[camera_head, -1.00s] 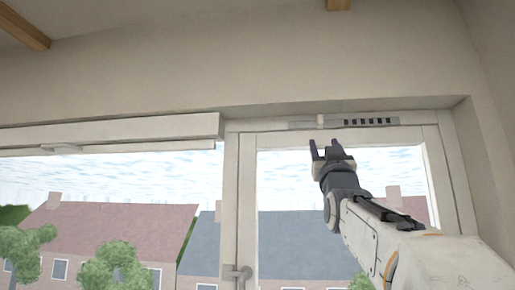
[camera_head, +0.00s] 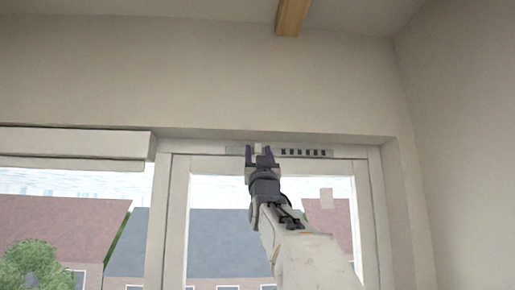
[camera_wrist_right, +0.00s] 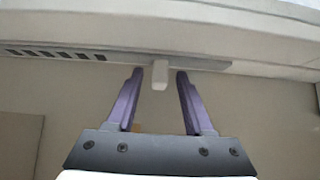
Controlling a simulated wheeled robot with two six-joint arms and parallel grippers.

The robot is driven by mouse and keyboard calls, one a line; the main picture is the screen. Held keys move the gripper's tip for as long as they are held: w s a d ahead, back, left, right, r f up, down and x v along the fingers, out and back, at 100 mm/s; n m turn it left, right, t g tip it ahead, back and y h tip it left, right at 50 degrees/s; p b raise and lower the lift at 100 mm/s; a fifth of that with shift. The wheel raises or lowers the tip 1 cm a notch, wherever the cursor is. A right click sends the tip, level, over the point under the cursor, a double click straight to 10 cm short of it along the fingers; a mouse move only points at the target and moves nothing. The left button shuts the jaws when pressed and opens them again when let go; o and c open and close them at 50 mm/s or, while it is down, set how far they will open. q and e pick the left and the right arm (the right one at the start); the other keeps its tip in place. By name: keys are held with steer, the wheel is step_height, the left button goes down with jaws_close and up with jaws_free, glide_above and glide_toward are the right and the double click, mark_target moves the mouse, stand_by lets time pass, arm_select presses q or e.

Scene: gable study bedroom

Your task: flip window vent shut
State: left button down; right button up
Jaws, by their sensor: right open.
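The window vent (camera_head: 318,153) is a thin grey strip with several dark slots, set in the top of the white window frame. Its small pale knob (camera_head: 258,148) sits left of the open slots. In the right wrist view the knob (camera_wrist_right: 160,76) hangs between the two purple fingertips, with a gap on each side, and the slots show to the left. My right gripper (camera_head: 260,156) is open, reaching up from below, its fingers on either side of the knob. Contact does not show. My left gripper is not in view.
A white roller-blind box (camera_head: 75,142) juts out left of the vent window. The ceiling (camera_head: 180,12) with a wooden beam (camera_head: 292,16) lies above, and a side wall (camera_head: 460,160) stands at right. The wall above the frame is clear.

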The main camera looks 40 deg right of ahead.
jaws_close()
stand_by(1.4)
